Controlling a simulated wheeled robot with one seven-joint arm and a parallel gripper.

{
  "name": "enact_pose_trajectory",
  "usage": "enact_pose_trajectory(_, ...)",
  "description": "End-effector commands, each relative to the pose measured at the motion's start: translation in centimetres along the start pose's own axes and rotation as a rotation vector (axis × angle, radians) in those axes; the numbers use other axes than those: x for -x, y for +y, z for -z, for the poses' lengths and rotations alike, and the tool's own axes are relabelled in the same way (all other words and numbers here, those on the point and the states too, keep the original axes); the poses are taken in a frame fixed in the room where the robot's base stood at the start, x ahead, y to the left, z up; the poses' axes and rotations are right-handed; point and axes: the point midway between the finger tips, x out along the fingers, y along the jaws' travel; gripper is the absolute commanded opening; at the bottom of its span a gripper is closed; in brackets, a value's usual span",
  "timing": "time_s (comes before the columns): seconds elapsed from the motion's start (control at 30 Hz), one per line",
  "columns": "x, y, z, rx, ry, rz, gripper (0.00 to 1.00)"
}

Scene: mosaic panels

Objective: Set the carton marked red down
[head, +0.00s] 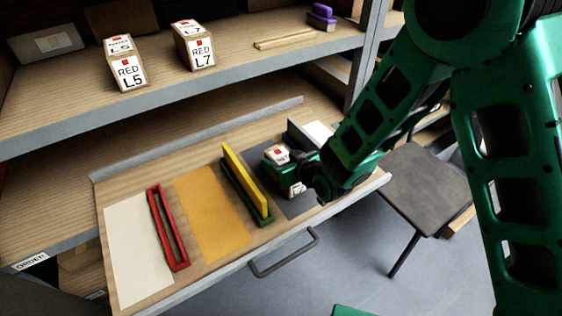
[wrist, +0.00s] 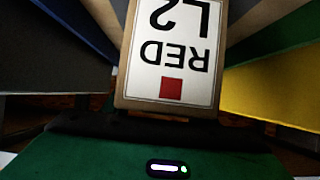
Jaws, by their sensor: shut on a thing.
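A carton marked RED L2 (wrist: 185,50) fills the upper middle of the wrist view, its white label upside down with a red square. In the head view its top (head: 277,153) shows at my gripper (head: 285,168). My gripper is shut on this carton. They are over the dark grey panel (head: 301,206) of the pulled-out tray, right of a yellow board in a green holder. The carton's underside is hidden, so I cannot tell whether it touches the panel.
The yellow board (head: 246,182) stands close on the left. A red frame (head: 167,228) lies between the white panel (head: 132,255) and orange panel (head: 211,208). A chair (head: 425,188) stands right.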

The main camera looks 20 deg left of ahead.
Motion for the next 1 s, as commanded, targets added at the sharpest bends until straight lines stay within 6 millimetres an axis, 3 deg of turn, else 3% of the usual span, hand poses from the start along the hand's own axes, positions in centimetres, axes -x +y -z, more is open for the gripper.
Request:
enact_pose_trajectory(0.47,-0.62,0.06,-0.97,0.000,0.004,-0.001,0.03)
enact_pose_trajectory(0.5,-0.60,0.05,-1.10,0.000,0.001,-0.001,0.59)
enact_pose_trajectory(0.57,-0.60,0.05,-1.09,0.000,0.001,-0.001,0.70)
enact_pose_trajectory(0.9,-0.50,0.06,-0.91,0.000,0.001,-0.001,0.70)
enact_pose_trajectory(1.0,0.32,0.10,-0.90,-0.001,0.000,-0.001,0.70)
